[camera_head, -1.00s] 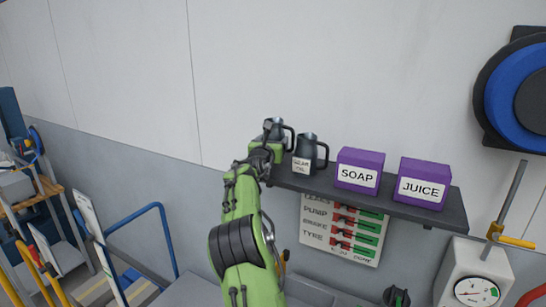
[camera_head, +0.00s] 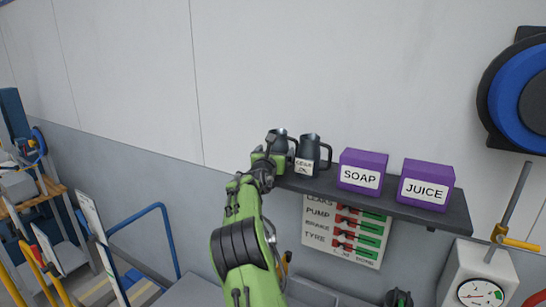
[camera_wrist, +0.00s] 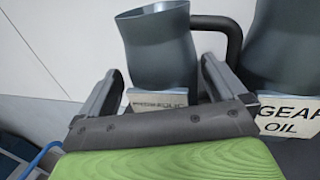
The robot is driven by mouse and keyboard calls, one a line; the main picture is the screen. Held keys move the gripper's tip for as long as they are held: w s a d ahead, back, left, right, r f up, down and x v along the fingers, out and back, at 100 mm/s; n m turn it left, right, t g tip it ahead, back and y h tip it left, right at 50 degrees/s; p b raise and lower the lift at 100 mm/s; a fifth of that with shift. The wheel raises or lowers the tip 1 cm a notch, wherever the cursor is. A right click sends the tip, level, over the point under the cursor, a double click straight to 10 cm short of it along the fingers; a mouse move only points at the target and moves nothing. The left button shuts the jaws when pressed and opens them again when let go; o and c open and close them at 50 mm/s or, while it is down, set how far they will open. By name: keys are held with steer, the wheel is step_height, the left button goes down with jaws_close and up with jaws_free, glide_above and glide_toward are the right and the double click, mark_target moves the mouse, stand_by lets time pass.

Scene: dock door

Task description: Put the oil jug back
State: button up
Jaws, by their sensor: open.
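A dark grey metal jug with a black handle (camera_head: 278,140) stands at the left end of the wall shelf; it also shows in the wrist view (camera_wrist: 160,45). Its white label is mostly hidden by my gripper, and the wording seems to end in "ULIC". A similar jug labelled "GEAR OIL" (camera_head: 308,152) stands close to its right, also in the wrist view (camera_wrist: 280,55). My green gripper (camera_head: 268,158) is at the left jug. In the wrist view my gripper (camera_wrist: 160,85) is open, with one finger on each side of that jug's lower body.
The dark shelf (camera_head: 395,208) also holds a purple SOAP box (camera_head: 362,172) and a purple JUICE box (camera_head: 425,185). A switch panel (camera_head: 342,230) hangs below. A blue reel (camera_head: 520,100) is on the wall at right. The wall above the shelf is clear.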

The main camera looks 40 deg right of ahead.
steer(key=b+v, duration=0.4)
steer(key=v, duration=0.8)
steer(key=shift+s, duration=0.1)
steer(key=s+a+f+m+g+y, duration=0.1)
steer(key=s+a+f+m+y, duration=0.4)
steer(key=s+a+m, duration=0.3)
steer(key=s+a+f+m+g+y, duration=0.1)
steer(key=s+a+f+m+y, duration=0.4)
steer(key=s+a+m, duration=0.3)
steer(key=s+a+f+m+g+y, duration=0.1)
steer(key=s+a+f+m+y, duration=0.4)
steer(key=s+a, duration=0.8)
steer(key=a+m, duration=0.3)
steer(key=a, duration=0.3)
steer(key=shift+s+a+f+g, duration=0.2)
steer(key=shift+g, duration=0.1)
